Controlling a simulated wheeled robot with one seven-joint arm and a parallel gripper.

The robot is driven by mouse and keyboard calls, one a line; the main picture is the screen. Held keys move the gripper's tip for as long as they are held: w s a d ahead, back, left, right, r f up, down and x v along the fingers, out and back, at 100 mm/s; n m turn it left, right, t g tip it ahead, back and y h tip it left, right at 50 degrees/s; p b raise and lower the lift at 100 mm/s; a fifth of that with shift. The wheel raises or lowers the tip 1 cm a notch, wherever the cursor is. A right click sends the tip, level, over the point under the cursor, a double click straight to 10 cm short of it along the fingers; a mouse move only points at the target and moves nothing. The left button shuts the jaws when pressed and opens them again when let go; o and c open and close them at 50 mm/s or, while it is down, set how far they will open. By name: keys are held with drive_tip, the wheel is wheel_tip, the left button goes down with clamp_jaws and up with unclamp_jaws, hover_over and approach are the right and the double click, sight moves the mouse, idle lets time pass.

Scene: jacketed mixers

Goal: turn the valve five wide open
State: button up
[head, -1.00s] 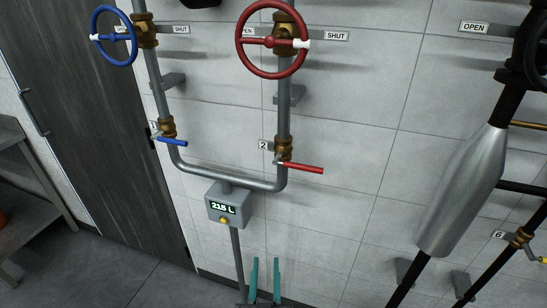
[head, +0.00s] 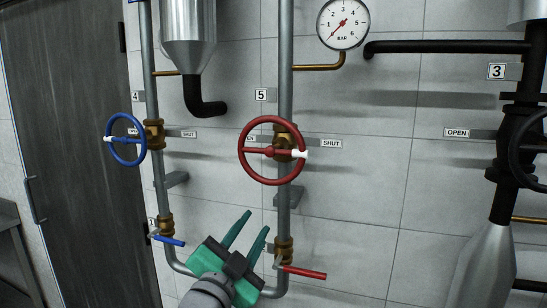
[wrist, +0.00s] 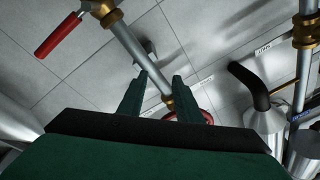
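Valve five is a red handwheel (head: 242,165) on a brass body on the grey vertical pipe, below the "5" plate (head: 262,95). The white tip (head: 300,154) of its spoke points right, beside the SHUT plate (head: 331,143); the OPEN plate at left is partly hidden by the wheel. My gripper (head: 257,220) is below and slightly left of the wheel, fingers pointing up, apart and empty. In the wrist view, part of the red wheel (wrist: 205,117) shows past the right finger of my gripper (wrist: 160,80). No contact with the wheel is visible.
A red lever (head: 304,272) marked 2 sits just right of my gripper, and a blue lever (head: 170,240) to its left. A blue handwheel (head: 125,138) is on the left pipe. A gauge (head: 343,24) reads near the low end. Wall right of the red wheel is mostly bare.

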wheel_tip(320, 180, up, 8)
drive_tip(key=s+m, duration=0.2)
drive_tip(key=m, duration=0.2)
drive_tip(key=m+g, duration=0.2)
drive_tip(key=m, duration=0.1)
approach(270, 153)
drive_tip(key=w, duration=0.2)
drive_tip(key=shift+m+y, duration=0.3)
drive_tip(key=x, duration=0.7)
drive_tip(key=d+x, duration=0.1)
drive_tip(key=x, duration=0.2)
drive_tip(key=shift+w+r, duration=0.15)
